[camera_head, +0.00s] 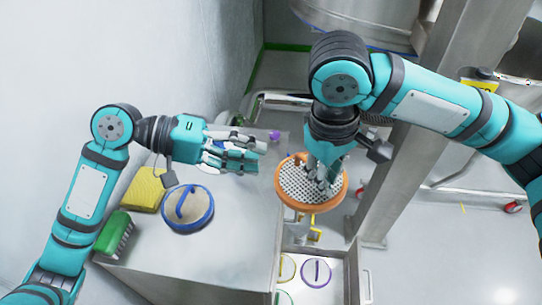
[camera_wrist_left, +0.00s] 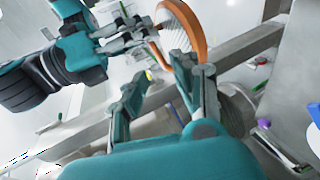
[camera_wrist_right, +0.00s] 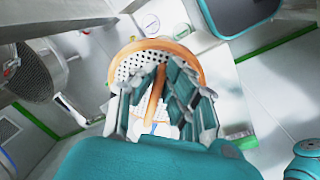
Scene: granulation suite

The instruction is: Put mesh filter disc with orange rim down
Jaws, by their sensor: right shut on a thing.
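The mesh filter disc with orange rim (camera_head: 290,183) is a round perforated disc, held in the air beside the right edge of the counter and above the open drawer. My right gripper (camera_head: 318,178) is shut on it from above. In the right wrist view the orange handle bar (camera_wrist_right: 154,98) of the disc sits between my right gripper's fingers (camera_wrist_right: 165,100). My left gripper (camera_head: 262,153) is over the counter, left of the disc, and apart from it. In the left wrist view its fingers (camera_wrist_left: 165,85) are spread and empty, and the disc's orange rim (camera_wrist_left: 192,35) shows beyond them.
On the counter (camera_head: 235,235) lie a blue-rimmed disc (camera_head: 187,222), a yellow sponge (camera_head: 146,188) and a green brush (camera_head: 114,232). The open drawer (camera_head: 338,290) holds discs with coloured rims, one purple (camera_head: 317,272). A steel post (camera_head: 400,150) stands at right. The counter's front middle is clear.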

